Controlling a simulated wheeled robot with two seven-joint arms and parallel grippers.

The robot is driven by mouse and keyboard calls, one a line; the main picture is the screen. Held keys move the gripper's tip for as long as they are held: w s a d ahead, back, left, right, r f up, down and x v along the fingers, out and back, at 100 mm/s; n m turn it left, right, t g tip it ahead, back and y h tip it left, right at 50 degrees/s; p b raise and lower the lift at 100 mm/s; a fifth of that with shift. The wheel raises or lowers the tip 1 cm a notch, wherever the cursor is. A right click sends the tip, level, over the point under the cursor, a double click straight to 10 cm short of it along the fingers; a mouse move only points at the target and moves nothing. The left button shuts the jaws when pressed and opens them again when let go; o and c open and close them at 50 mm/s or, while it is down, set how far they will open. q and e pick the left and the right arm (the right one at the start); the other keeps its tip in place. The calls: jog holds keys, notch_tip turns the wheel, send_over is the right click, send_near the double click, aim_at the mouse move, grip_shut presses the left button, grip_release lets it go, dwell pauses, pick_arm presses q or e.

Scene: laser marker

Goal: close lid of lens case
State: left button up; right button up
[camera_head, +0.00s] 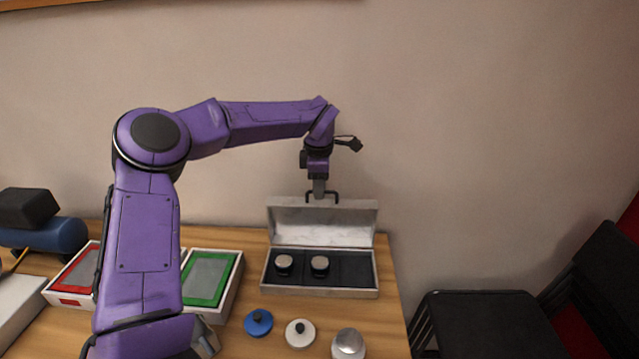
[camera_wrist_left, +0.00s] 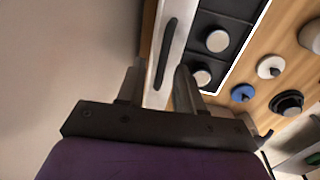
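The lens case (camera_head: 320,292) sits on the wooden table with its lid (camera_head: 345,228) raised, leaning up at the back. Its dark inside holds two round lenses, a left one (camera_head: 284,263) and a right one (camera_head: 319,264); the right compartment looks empty. My left gripper (camera_head: 322,197) points down at the lid's top edge. In the left wrist view, its parted fingers (camera_wrist_left: 157,88) stand on either side of the pale lid edge (camera_wrist_left: 160,95), which has a dark slot or handle. I cannot tell whether they touch it. My right gripper is not in view.
A blue lens cap (camera_head: 258,322), a white one (camera_head: 300,333) and a silver round piece (camera_head: 348,344) lie in front of the case. A green-framed tray (camera_head: 207,280) and a red-framed one (camera_head: 75,275) stand left. Black chairs (camera_head: 490,325) are at right.

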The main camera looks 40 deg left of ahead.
pick_arm(q)
jog(key=shift+s+r, duration=0.15)
jog(key=shift+s, duration=0.1)
jog(key=shift+c, duration=1)
jog(key=shift+s, duration=0.1)
grip_shut()
jog(key=shift+d, duration=0.15)
